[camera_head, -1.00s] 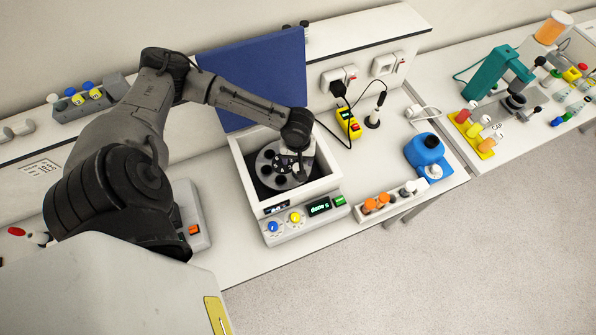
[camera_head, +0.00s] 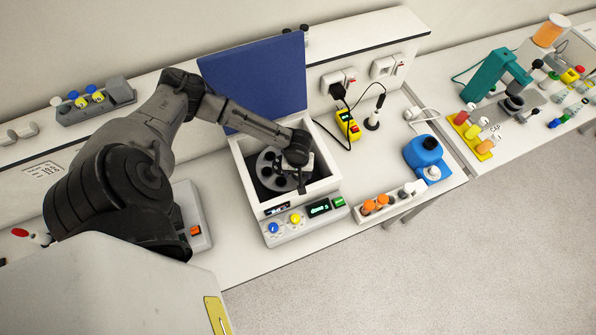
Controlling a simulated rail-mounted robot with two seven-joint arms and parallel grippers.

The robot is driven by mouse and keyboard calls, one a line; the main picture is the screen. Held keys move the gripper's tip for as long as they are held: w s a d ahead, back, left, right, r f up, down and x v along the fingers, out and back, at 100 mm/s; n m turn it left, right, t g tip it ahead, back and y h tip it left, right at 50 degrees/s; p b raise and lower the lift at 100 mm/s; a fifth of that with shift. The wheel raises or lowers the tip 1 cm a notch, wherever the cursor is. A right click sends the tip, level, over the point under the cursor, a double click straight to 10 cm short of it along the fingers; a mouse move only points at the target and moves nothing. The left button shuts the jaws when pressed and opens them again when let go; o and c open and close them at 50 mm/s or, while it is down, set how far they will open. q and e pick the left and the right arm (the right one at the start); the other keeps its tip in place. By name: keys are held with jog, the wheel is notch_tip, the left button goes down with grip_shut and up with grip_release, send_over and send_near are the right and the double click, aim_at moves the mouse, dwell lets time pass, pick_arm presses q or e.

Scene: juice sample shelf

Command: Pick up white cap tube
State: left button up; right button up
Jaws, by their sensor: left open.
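My left gripper (camera_head: 302,183) is inside the open centrifuge (camera_head: 236,161), over the right side of its dark round rotor (camera_head: 267,169). It points down. Its fingers are small and partly hidden by the wrist, and I see no tube held between them. I cannot make out a white cap in the rotor from this view. Pale-capped tubes (camera_head: 408,191) stand in a small white rack (camera_head: 385,214) to the right of the centrifuge, beside orange-capped ones (camera_head: 369,205). A whitish cap (camera_head: 56,101) also shows in the grey rack on the back shelf. My right gripper is out of view.
The centrifuge's blue lid (camera_head: 255,80) stands raised behind the bowl, and the bowl's walls surround my gripper. The grey rack (camera_head: 95,112) holds blue- and yellow-capped tubes.

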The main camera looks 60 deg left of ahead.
pick_arm(q)
jog(key=shift+c, duration=0.5)
jog(key=c, duration=0.9)
jog(key=shift+r, duration=0.1)
notch_tip(320, 180, up, 10)
jog(key=shift+f+b, duration=0.1)
jog(key=shift+b, duration=0.45)
